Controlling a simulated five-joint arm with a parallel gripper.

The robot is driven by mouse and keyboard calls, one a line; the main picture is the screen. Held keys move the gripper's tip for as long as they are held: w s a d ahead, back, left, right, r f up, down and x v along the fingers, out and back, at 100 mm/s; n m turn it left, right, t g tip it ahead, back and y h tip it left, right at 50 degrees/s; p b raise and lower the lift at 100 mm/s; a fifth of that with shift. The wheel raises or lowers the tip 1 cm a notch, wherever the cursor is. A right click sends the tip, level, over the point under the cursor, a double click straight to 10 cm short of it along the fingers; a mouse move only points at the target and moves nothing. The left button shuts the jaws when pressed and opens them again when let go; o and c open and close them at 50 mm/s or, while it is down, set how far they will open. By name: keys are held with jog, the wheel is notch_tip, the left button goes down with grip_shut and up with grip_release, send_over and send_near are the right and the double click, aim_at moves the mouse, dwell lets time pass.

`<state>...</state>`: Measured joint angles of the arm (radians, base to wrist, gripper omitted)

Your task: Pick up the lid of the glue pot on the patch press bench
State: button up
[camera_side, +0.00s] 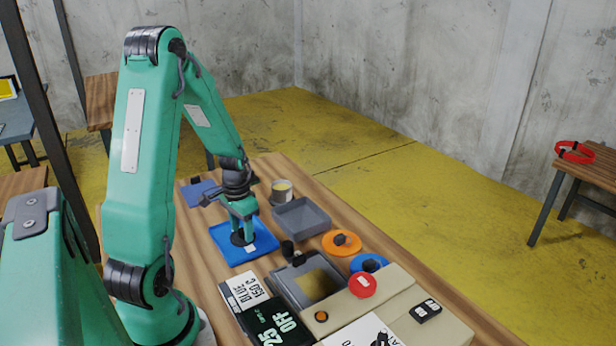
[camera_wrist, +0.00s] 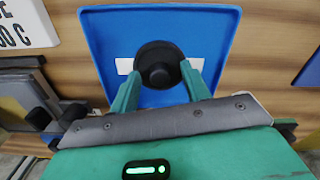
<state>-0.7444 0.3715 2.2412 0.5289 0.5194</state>
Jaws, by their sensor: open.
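A round black lid with a raised knob (camera_wrist: 155,52) sits on a blue tray (camera_wrist: 105,30); it also shows low on the tray in the side view (camera_side: 238,240). A white label lies under or beside it. My gripper (camera_wrist: 161,70) is open, with one green finger on each side of the lid's near part. I cannot tell whether the fingers touch it. In the side view my gripper (camera_side: 241,228) points down over the tray. A small pale pot with yellowish contents (camera_side: 282,192), apparently the glue pot, stands open behind the tray.
A grey tray (camera_side: 302,218) is right of the blue tray. A grey press-like box (camera_side: 285,285), orange disc (camera_side: 333,245), blue disc (camera_side: 375,264) and red disc (camera_side: 363,285) lie nearer. Printed cards (camera_side: 245,290) lie in front. A blue plate (camera_side: 190,192) lies behind.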

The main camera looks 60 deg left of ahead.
aim_at(242, 230)
grip_shut()
jog(key=shift+r, duration=0.2)
dwell(0.3)
jog(key=shift+r, duration=0.8)
notch_tip(242, 230, up, 2)
jog(key=shift+r, duration=0.1)
jog(key=w+d+r, duration=0.2)
jog(key=d+r, duration=0.5)
jog(key=d, duration=0.4)
jog(key=shift+w+d, duration=0.2)
jog(key=shift+w, duration=0.1)
